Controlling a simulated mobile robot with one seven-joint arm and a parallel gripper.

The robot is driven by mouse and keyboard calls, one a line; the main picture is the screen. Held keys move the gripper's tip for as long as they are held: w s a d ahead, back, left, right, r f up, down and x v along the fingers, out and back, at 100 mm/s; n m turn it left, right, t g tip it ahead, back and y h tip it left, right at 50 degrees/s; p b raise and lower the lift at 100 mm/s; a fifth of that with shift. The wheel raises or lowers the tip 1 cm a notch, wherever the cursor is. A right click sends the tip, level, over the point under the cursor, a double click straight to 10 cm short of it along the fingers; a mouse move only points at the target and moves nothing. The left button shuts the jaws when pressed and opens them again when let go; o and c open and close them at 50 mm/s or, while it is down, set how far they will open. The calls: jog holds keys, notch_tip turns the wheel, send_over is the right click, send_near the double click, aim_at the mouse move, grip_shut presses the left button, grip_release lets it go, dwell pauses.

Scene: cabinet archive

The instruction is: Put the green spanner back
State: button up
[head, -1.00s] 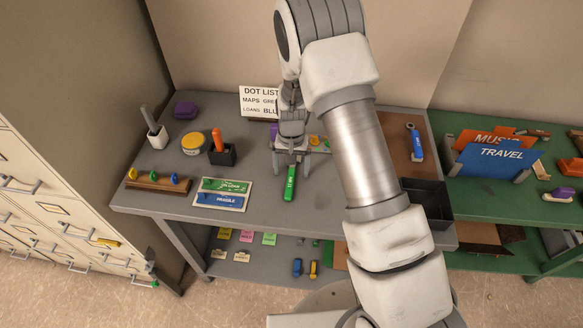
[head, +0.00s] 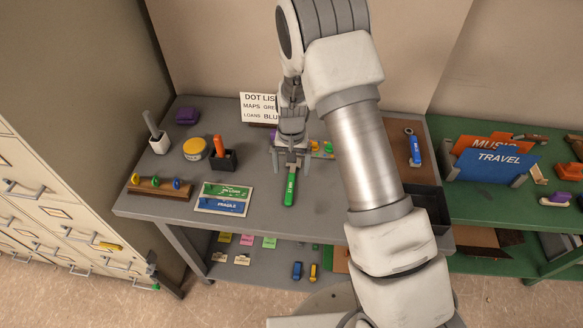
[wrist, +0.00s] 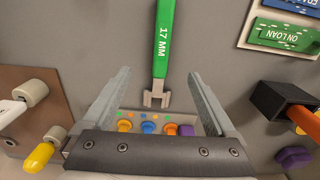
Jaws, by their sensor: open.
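The green spanner (head: 290,188) lies flat on the grey table, with its handle toward the front edge. In the wrist view the spanner (wrist: 163,45) reads "17 MM", and its open-ended grey head points toward my gripper. My gripper (head: 291,160) is at the spanner's head end. In the wrist view my gripper (wrist: 158,78) is open, with the spanner's head between its two fingers, apart from both. The height gap cannot be told. A brown board (head: 402,160) on the right holds a blue spanner (head: 416,151); my arm hides part of the board.
A strip with colored knobs (wrist: 150,125) lies near my gripper. A black tray (head: 428,207) is at right. Table around the spanner's handle is clear.

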jog(key=shift+r+p, duration=0.6)
jog(key=shift+r, duration=0.8)
jog(key=shift+r, duration=0.1)
